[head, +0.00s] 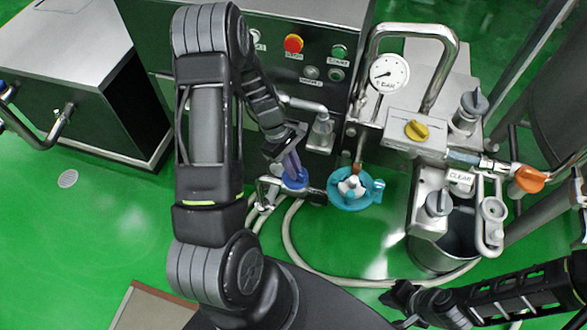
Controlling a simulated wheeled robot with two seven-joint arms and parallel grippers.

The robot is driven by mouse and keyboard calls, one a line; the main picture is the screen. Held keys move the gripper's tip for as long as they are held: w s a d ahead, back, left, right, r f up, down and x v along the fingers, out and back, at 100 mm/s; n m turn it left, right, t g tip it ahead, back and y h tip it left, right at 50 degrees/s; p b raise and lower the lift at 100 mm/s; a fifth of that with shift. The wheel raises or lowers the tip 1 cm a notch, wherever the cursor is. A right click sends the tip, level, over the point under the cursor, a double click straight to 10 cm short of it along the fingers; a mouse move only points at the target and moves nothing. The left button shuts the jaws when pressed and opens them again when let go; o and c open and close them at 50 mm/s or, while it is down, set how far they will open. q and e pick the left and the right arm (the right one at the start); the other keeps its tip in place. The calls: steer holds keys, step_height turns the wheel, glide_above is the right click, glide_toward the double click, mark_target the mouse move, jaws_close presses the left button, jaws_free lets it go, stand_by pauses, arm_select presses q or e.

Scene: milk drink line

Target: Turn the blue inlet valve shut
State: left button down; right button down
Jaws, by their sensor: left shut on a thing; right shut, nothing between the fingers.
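The blue inlet valve (295,181) sits low in the middle of the head view, on metal pipework in front of the dark control cabinet. Its blue lever slants up and to the left from the round blue hub. My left gripper (288,158) comes down from above and is shut on the lever; its fingers partly hide it. My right gripper (394,298) is at the lower right, shut and empty, well apart from the valve.
A turquoise ring-shaped part (345,203) stands just right of the valve. A pressure gauge (389,73), a yellow knob (416,130) and an orange handle (531,179) are further right. A pale hose (292,246) curves over the green floor, which is open at left.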

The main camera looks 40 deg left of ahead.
arm_select(q)
steer(key=m, duration=0.2)
steer(key=m+g+b, duration=0.1)
steer(key=shift+w+f+m+g, duration=0.15)
steer(key=shift+m+g, duration=0.15)
steer(key=shift+m, duration=0.1)
steer(key=m+g+y+b, duration=0.1)
steer(key=m+b, duration=0.1)
steer(key=m, duration=0.1)
steer(key=shift+w+m, duration=0.1)
steer(key=shift+m, duration=0.2)
steer(key=m+g+y+b, duration=0.1)
steer(key=m, duration=0.2)
steer(key=shift+d+m, duration=0.15)
steer(key=shift+m, duration=0.15)
steer(key=shift+m+g+y+b, duration=0.3)
steer(key=shift+m+y+b, duration=0.25)
steer(key=shift+m, duration=0.95)
steer(key=c, duration=1.5)
jaws_free()
steer(key=shift+o, duration=0.2)
steer(key=shift+r, duration=0.2)
steer(key=d+v, duration=0.1)
steer(key=v, duration=0.6)
steer(key=shift+w+a+r+b, duration=0.2)
steer(key=shift+a+r+b, duration=0.1)
steer(key=shift+a, duration=0.15)
